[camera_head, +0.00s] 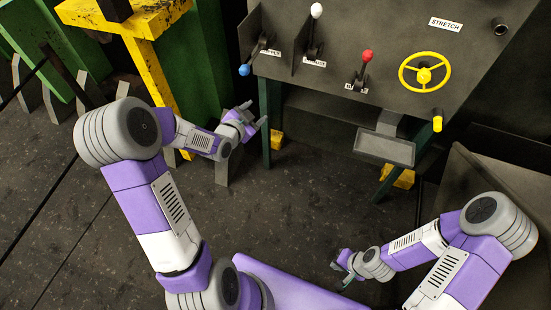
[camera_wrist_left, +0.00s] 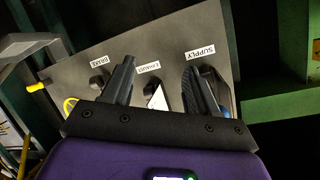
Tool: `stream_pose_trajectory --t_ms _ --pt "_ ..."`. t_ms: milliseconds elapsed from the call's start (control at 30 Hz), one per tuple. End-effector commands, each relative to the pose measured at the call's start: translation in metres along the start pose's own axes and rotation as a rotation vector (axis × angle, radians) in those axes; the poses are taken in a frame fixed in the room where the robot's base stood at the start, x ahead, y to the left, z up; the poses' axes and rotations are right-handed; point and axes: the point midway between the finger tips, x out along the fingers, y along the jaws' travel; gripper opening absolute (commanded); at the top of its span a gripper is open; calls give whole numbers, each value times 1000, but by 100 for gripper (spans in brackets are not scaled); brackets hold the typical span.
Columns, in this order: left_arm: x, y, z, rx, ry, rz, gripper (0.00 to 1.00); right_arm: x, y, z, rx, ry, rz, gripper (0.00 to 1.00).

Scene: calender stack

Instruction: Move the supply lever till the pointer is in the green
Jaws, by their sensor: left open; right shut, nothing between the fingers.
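The supply lever (camera_head: 245,70) has a blue knob and sits at the left end of the dark control panel (camera_head: 400,95), its knob tilted toward me. In the left wrist view the SUPPLY label (camera_wrist_left: 200,53) is readable, and the lever is mostly hidden behind the right-hand finger. My left gripper (camera_head: 257,113) is open and empty, below the blue knob and apart from it in the head view. Its two fingers (camera_wrist_left: 165,72) point at the panel in the wrist view. My right gripper (camera_head: 341,272) is shut and empty, low over the floor. No pointer or green zone is visible.
A white-knobbed lever (camera_head: 316,12), a red-knobbed lever (camera_head: 367,57) and a yellow handwheel (camera_head: 425,75) stand further right on the panel. A grey tray (camera_head: 385,149) hangs below. A yellow post (camera_head: 150,70) stands left of the panel.

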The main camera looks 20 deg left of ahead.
Motion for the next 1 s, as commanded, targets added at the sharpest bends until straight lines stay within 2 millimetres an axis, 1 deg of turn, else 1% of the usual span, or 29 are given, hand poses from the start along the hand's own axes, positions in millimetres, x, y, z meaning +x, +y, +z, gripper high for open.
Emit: stream_pose_trajectory --t_ms 33,267,600,800,1000 --pt "0 10 2 -36 -23 27 59 -7 -2 0 0 0 0 0" --pt "0 53 19 -188 -130 120 59 -22 -8 1 0 0 0 0" --pt "-13 116 40 -391 -305 237 59 -43 -16 2 0 0 0 0" --pt "-24 144 49 -477 -393 284 59 -52 -19 2 0 0 0 0" --pt "-31 158 54 -518 -439 305 59 -55 -21 2 0 0 0 0"
